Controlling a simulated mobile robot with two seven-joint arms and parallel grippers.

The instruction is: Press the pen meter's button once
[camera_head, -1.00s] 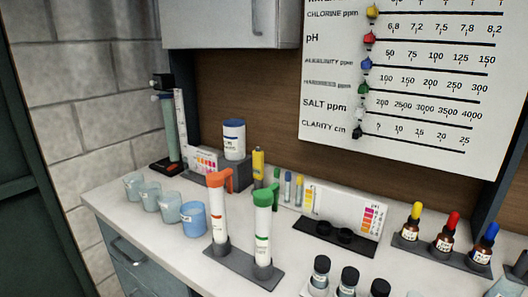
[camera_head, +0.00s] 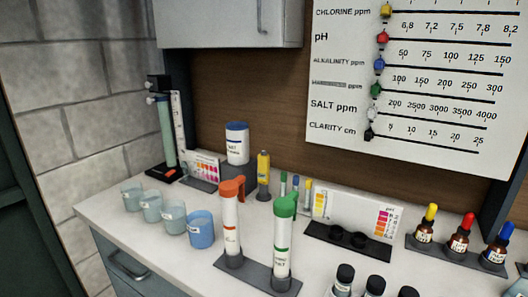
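A slim yellow upright device (camera_head: 263,172), which looks like the pen meter, stands in a dark holder near the back of the counter, beside a white jar with a blue lid (camera_head: 237,143). Its button is too small to make out. The orange-topped tube (camera_head: 231,222) stands in front of it and to its left, but most of the yellow device shows clear. Neither of my grippers shows in the head view.
The green-topped tube (camera_head: 283,240) shares a dark stand with the orange-topped one. Several cups, including a blue one (camera_head: 201,229), line the counter's left. Dropper bottles (camera_head: 459,236) and a dark test block (camera_head: 348,240) stand right. A slider board (camera_head: 410,85) hangs behind.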

